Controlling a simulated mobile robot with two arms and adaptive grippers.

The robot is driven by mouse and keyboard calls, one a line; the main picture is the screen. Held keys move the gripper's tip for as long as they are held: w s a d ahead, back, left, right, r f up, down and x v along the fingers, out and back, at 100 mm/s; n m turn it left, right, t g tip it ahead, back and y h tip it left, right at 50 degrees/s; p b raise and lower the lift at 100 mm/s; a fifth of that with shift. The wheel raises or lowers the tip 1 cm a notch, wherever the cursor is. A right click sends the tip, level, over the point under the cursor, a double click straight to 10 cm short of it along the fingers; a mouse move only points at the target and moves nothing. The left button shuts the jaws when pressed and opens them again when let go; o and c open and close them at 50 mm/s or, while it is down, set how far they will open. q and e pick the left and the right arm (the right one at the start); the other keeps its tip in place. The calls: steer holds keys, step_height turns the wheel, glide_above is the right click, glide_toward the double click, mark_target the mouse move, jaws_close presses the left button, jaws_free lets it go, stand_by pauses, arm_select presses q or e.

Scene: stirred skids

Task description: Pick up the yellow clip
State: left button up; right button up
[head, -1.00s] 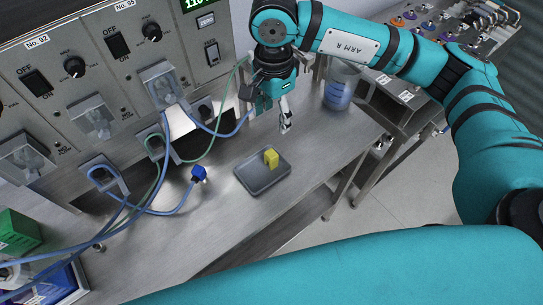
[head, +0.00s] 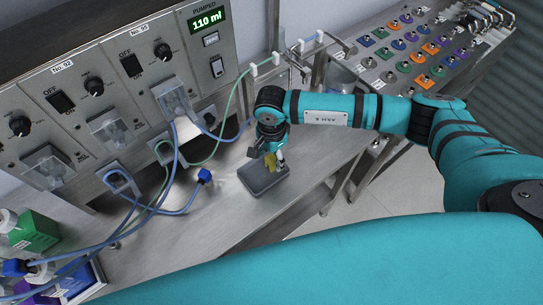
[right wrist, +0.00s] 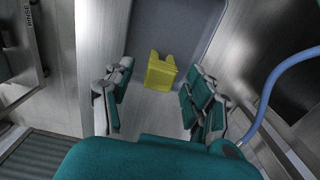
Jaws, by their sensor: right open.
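The yellow clip (head: 270,162) stands on the small grey tray (head: 263,184) on the steel bench. It also shows in the right wrist view (right wrist: 160,72), upright near the tray's edge, beyond and between my fingers. My right gripper (head: 276,158) is over the tray, close to the clip, and partly hides it in the head view. In the right wrist view the right gripper (right wrist: 155,102) has its fingers wide apart with nothing between the tips. My left gripper is not in view.
A blue connector (head: 204,175) on a hose lies left of the tray. Blue and green hoses loop from the pump panel (head: 110,95) behind. A green box (head: 35,232) stands at the left. A rack of coloured caps (head: 425,50) is at the back right.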

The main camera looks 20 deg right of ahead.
steer(key=shift+f, duration=0.65)
steer(key=c, duration=0.9)
